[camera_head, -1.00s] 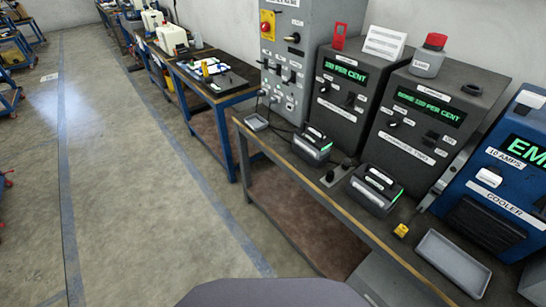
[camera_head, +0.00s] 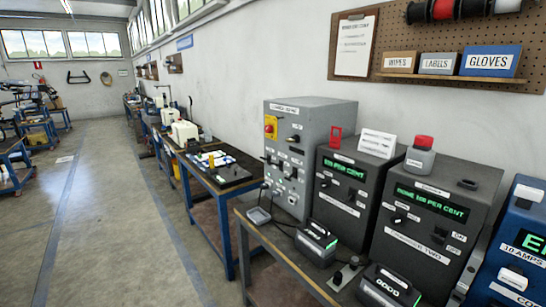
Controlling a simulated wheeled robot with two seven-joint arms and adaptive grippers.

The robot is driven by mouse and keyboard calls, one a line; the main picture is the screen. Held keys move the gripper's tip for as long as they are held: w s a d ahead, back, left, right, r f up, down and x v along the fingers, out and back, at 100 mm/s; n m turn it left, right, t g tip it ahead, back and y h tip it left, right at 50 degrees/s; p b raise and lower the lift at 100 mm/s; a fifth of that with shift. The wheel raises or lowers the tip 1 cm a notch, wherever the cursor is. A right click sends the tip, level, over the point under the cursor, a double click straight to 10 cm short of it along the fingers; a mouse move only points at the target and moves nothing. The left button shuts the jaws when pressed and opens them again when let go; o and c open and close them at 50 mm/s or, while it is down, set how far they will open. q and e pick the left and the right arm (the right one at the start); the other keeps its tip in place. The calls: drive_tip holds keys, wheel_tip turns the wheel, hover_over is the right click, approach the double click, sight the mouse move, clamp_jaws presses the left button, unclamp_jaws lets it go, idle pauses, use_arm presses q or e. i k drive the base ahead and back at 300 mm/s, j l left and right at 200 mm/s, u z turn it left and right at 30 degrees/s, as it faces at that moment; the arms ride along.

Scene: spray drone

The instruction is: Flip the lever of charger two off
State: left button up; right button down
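Charger two (camera_head: 420,238) is a dark grey box on the bench, with a green lit display (camera_head: 431,204) that seems to read done and a per cent figure. Its small black lever (camera_head: 438,235) is on the right of the front face, beside small on and off labels. I cannot tell which way the lever points. A black knob (camera_head: 397,219) is on the left of the same face. A similar dark charger (camera_head: 345,195) with a green display stands to its left. Neither of my grippers is in view.
A grey control cabinet (camera_head: 306,155) with a red knob stands left of the chargers. A blue cooler unit (camera_head: 518,250) is at the right edge. Battery packs (camera_head: 316,243) sit on the bench before the chargers.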

sight(439, 237)
drive_tip(key=z, duration=1.3)
drive_tip(key=k+j, duration=0.1)
